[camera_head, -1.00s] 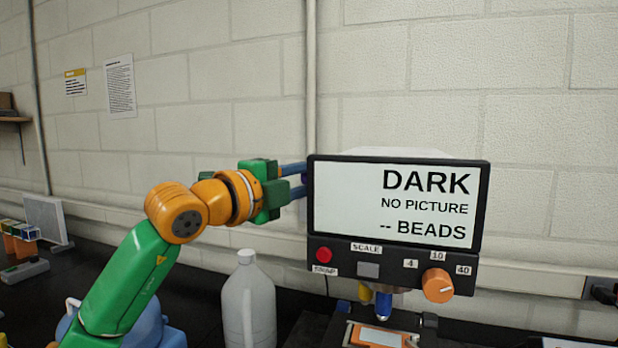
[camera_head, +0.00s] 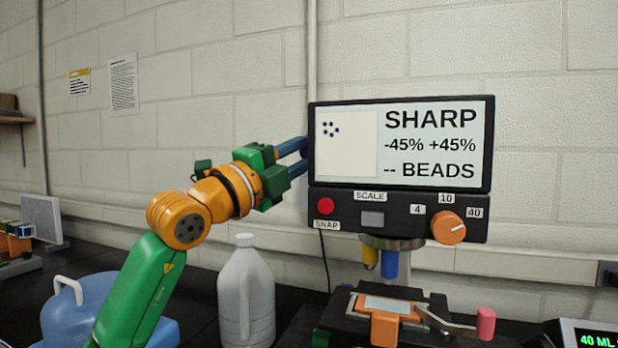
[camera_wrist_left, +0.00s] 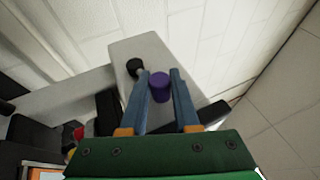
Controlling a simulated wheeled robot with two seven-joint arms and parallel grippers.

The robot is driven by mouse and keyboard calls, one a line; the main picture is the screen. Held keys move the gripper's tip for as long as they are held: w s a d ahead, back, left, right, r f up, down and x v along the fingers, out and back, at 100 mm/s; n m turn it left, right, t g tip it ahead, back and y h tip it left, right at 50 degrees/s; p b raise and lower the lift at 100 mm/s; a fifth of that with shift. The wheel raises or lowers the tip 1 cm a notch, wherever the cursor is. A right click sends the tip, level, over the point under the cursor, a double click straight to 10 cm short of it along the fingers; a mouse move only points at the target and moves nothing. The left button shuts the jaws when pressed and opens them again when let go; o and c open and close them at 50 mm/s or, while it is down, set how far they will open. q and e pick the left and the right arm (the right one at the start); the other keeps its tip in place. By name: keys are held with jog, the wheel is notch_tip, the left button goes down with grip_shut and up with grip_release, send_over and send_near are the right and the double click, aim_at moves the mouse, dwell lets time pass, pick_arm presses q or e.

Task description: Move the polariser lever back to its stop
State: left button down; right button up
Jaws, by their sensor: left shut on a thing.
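A microscope with a black screen unit (camera_head: 340,205) stands on the right of the head view; its display (camera_head: 400,150) reads "SHARP", "-45% +45%" and "-- BEADS", with several dark dots. My left gripper (camera_head: 303,156) reaches behind the screen's left edge, which hides its grip in the head view. In the left wrist view, my left gripper (camera_wrist_left: 159,76) is shut on a purple knob (camera_wrist_left: 160,87) that looks like the polariser lever's grip. The lever's arm and its stop are not clear to see. A black knob (camera_wrist_left: 134,67) sits by the left fingertip.
An orange dial (camera_head: 449,228) and a red button (camera_head: 325,206) are on the screen unit. Below is a stage with an orange holder (camera_head: 385,325) and a pink-handled lever (camera_head: 486,323). A white jug (camera_head: 246,295) and a blue container (camera_head: 95,305) stand left.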

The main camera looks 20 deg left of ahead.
pick_arm(q)
jog(key=shift+f+m+t+h+b, duration=0.85)
jog(key=shift+h+b, duration=0.25)
jog(key=shift+b, duration=0.6)
pick_arm(e)
jog(key=shift+f, duration=2.4)
pick_arm(q)
jog(key=shift+f, duration=0.1)
jog(key=c, duration=0.7)
grip_release()
jog(key=shift+s, duration=0.1)
jog(key=shift+o, duration=0.2)
jog(key=shift+f, duration=0.1)
jog(key=b+v, duration=0.5)
jog(key=v, duration=0.2)
pick_arm(e)
notch_tip(320, 180, down, 6)
jog(key=shift+r, duration=0.25)
